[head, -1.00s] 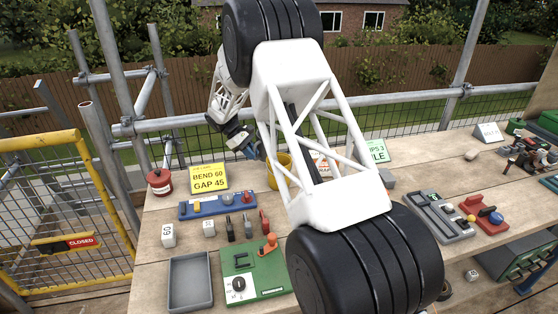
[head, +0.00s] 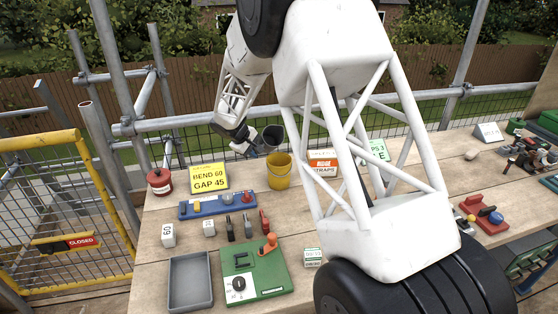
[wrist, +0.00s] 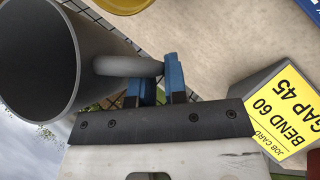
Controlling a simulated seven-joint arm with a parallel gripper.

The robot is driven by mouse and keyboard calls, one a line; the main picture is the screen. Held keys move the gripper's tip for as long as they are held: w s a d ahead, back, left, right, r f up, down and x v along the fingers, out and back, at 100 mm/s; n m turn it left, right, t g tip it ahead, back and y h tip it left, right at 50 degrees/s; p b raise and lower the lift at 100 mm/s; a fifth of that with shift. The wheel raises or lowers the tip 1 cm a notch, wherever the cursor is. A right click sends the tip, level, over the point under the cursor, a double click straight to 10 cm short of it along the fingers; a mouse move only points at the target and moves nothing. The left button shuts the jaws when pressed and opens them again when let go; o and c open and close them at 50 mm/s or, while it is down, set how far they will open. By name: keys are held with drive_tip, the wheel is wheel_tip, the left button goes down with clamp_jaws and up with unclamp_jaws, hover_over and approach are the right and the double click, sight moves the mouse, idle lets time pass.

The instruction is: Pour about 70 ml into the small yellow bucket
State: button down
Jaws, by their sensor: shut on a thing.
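The small yellow bucket (head: 280,176) stands upright on the bench behind the blue tool rack; part of its rim (wrist: 125,4) shows at the top edge of the wrist view. My gripper (head: 254,147) is shut on the handle of a dark grey jug (head: 273,136). The jug is in the air, just behind and left of the bucket's rim in the head view. In the wrist view the blue fingers (wrist: 160,82) clasp the handle, and the jug's wide mouth (wrist: 35,50) is at the left. I see no liquid, and any contents are unclear.
A yellow job card (head: 209,178) stands left of the bucket, with a red tin (head: 160,181) farther left. An orange-and-white straps box (head: 322,162) is to the right. My arm hides part of the bench's middle. A blue tool rack (head: 217,206) lies in front.

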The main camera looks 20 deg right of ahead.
drive_tip(key=shift+w+r+m+t, duration=0.15)
drive_tip(key=shift+r+m+t, duration=0.2)
drive_tip(key=shift+t, duration=0.5)
drive_tip(key=shift+w+r+m+t, duration=0.15)
drive_tip(key=shift+r+t, duration=0.25)
drive_tip(key=shift+t, duration=0.45)
drive_tip(key=shift+a+f+t, duration=0.1)
drive_tip(key=shift+f+t, duration=0.25)
drive_tip(key=shift+t, duration=0.35)
drive_tip(key=shift+s+r+m+t, duration=0.45)
drive_tip(key=shift+s+t, duration=0.1)
drive_tip(key=shift+t, duration=0.35)
idle(1.4)
drive_tip(key=shift+w+f+n+g, duration=0.35)
drive_tip(key=shift+w+n+g, duration=0.15)
drive_tip(key=shift+g, duration=0.7)
drive_tip(key=shift+r+g, duration=0.2)
drive_tip(key=shift+g, duration=0.3)
drive_tip(key=shift+s+f+n+g, duration=0.1)
drive_tip(key=shift+f+n+g, duration=0.2)
drive_tip(key=shift+g, duration=0.3)
drive_tip(key=shift+s+f+g, duration=0.1)
drive_tip(key=shift+f+g, duration=0.15)
drive_tip(key=shift+g, duration=0.25)
idle(0.4)
